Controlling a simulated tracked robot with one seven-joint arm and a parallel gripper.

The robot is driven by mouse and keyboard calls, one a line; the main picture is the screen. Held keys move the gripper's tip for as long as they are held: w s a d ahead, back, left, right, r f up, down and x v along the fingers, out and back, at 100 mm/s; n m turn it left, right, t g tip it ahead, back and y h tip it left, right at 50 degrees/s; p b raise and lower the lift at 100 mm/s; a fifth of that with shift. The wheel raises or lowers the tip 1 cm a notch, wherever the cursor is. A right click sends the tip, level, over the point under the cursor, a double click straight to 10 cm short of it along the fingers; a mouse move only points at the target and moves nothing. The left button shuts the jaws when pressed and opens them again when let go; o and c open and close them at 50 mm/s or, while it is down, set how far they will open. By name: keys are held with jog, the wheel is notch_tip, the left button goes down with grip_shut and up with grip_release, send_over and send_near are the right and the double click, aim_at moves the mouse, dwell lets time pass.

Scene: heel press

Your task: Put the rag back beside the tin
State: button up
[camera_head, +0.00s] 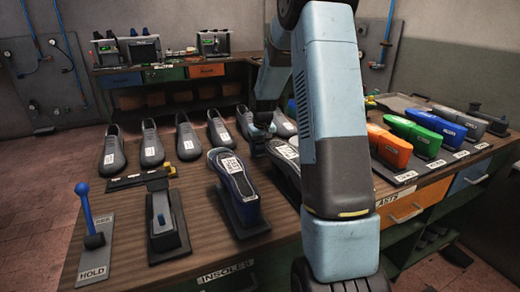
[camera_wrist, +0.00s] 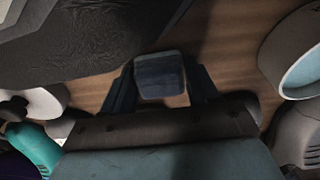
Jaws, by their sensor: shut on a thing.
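My gripper (camera_wrist: 160,84) is shut on a small blue-grey padded piece, which looks like the folded rag (camera_wrist: 159,76), held between its two dark fingers over the brown wooden bench top. In the head view my gripper (camera_head: 258,140) is low over the bench among the shoes, partly hidden by my own arm. The rag cannot be made out there. I cannot pick out the tin in either view; my arm covers the middle of the bench.
Several grey shoes with labels stand in a row on the bench (camera_head: 125,220). A blue-handled lever (camera_head: 88,215) rises at the left. Orange (camera_head: 388,145), green and blue lasts line the right side.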

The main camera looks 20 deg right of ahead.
aim_at(262, 149)
jog(key=o, duration=1)
notch_tip(262, 149, up, 12)
jog(key=s, duration=0.2)
jog(key=s+a+r+t, duration=0.1)
jog(key=s+a+r, duration=0.3)
jog(key=s+r, duration=0.3)
jog(key=shift+s+a+r+t, duration=0.7)
jog(key=shift+s+a, duration=0.75)
jog(key=shift+s, duration=3.3)
jog(key=shift+s+a+r+t, duration=0.3)
jog(key=shift+s+a+r, duration=1)
jog(key=shift+s, duration=3.4)
jog(key=shift+s+a+r+t, duration=0.55)
jog(key=shift+s+a, duration=1.1)
jog(key=shift+s, duration=3.1)
